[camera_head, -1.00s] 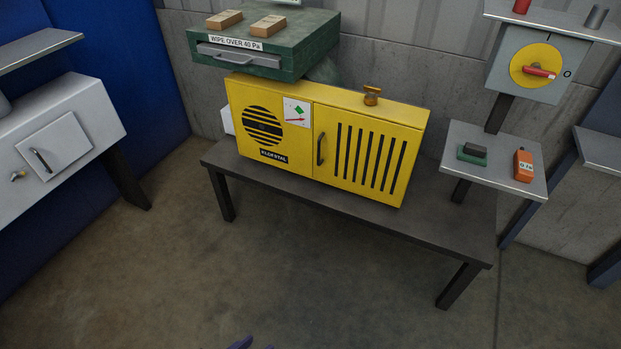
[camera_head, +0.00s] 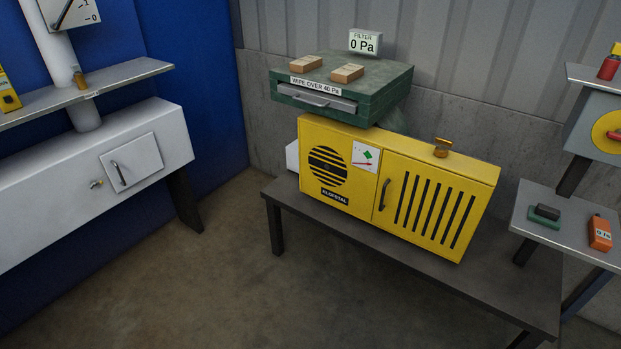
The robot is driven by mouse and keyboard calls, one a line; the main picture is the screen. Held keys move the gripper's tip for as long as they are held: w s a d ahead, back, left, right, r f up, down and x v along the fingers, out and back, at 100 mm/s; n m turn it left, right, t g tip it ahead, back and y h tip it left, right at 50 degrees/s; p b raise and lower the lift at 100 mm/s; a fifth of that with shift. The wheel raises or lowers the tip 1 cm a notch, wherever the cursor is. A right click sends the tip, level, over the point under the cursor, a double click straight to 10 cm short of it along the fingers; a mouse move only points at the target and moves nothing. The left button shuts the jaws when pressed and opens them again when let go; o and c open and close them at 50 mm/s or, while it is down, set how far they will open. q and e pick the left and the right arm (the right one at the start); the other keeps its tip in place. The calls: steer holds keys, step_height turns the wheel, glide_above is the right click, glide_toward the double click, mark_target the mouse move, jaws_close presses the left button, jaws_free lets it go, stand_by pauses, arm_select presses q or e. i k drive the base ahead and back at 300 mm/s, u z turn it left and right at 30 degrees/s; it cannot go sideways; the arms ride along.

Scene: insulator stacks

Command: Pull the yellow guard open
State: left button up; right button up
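The yellow guard (camera_head: 433,208) is a slotted door on the right half of the yellow KLOFSTAL machine (camera_head: 316,136). It looks shut, flush with the machine's front. Its dark upright handle (camera_head: 384,194) is on the guard's left edge, near the middle of the front. The machine stands on a dark bench (camera_head: 411,267). Neither of my grippers shows in the head view, and nothing is touching the handle.
A green filter drawer box (camera_head: 389,95) with two wooden blocks sits above the machine; a display (camera_head: 365,42) reads 0 Pa. A white cabinet (camera_head: 56,204) stands left. A grey shelf (camera_head: 535,200) with small items stands right. Floor before the bench is clear.

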mark_target(440, 211)
steer(key=u, duration=0.5)
steer(key=i, duration=0.8)
steer(key=z, duration=0.45)
steer(key=i, duration=0.8)
steer(key=z, duration=0.8)
